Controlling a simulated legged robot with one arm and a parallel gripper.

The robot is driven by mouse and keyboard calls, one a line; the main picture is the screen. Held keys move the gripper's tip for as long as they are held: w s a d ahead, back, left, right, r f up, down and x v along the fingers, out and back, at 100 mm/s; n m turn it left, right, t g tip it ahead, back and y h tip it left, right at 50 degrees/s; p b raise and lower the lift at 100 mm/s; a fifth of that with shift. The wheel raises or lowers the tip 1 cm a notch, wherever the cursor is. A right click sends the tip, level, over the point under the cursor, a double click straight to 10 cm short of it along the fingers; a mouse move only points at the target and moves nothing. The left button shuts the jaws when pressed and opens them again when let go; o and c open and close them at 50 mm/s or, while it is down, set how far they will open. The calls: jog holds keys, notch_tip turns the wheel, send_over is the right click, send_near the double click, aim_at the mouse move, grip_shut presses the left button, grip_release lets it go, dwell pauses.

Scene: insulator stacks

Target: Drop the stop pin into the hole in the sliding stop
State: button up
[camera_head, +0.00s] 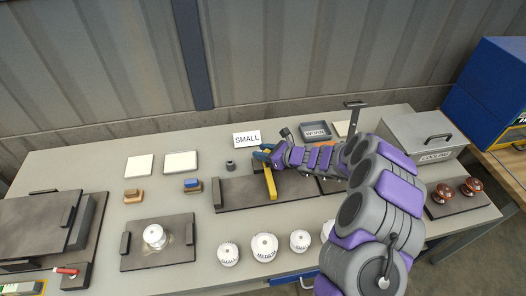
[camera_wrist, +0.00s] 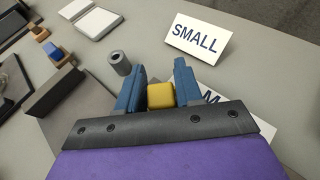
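My gripper (camera_head: 264,157) has blue fingers and is over the back of the long dark plate (camera_head: 236,192) in the head view.
A grey hollow cylinder (camera_head: 230,166) stands behind the plate, near the SMALL card (camera_head: 246,139). White labelled insulators (camera_head: 264,247) stand in front. The grey COOLING box (camera_head: 421,141) is at right.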

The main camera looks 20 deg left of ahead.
jog(key=o, duration=0.3)
jog(key=shift+f, duration=0.15)
jog(key=shift+o, duration=0.2)
jog(key=shift+w, duration=0.1)
jog(key=shift+d, duration=0.1)
jog(key=p+v, duration=0.3)
jog(key=v, duration=1.4)
jog(key=shift+p, duration=0.4)
jog(key=shift+d, duration=0.1)
